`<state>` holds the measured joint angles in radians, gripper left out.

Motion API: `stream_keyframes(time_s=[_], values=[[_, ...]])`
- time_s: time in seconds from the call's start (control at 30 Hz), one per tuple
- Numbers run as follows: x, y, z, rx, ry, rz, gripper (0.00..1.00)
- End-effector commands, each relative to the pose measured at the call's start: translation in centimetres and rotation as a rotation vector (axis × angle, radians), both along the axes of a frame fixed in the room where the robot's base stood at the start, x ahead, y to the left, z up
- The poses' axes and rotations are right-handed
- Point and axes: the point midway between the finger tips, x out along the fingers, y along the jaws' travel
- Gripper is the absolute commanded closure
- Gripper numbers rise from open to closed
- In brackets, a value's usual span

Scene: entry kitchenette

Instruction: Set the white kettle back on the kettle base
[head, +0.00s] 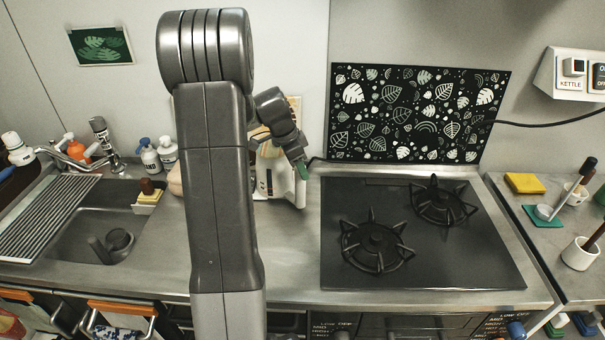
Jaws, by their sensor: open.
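The white kettle (283,182) stands upright on the steel counter, left of the black hob. My arm hides its left part. My gripper (303,168) is at the upper right side of the kettle, by its handle, with a green fingertip showing. It is open; I cannot tell whether it touches the kettle. I cannot make out the kettle base; the area under and left of the kettle is largely hidden by my arm.
The gas hob (420,235) with two burners lies to the right. A sink (85,225) is at the left, with bottles (157,153) behind it. The counter in front of the kettle (290,250) is clear.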

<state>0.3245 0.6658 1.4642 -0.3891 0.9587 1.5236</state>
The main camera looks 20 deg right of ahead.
Motion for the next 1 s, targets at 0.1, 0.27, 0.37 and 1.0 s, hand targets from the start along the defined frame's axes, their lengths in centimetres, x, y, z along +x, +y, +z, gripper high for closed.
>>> stream_keyframes(time_s=[0.1, 0.27, 0.37, 1.0], values=[[0.2, 0.9, 2.6, -0.002, -0.006, 0.001, 0.5], [0.2, 1.9, 5.6, -0.001, -0.005, 0.001, 0.5], [0.2, 2.4, 7.0, -0.002, -0.004, 0.0, 0.5], [0.1, 2.5, 7.6, 0.0, 0.002, -0.001, 0.5]])
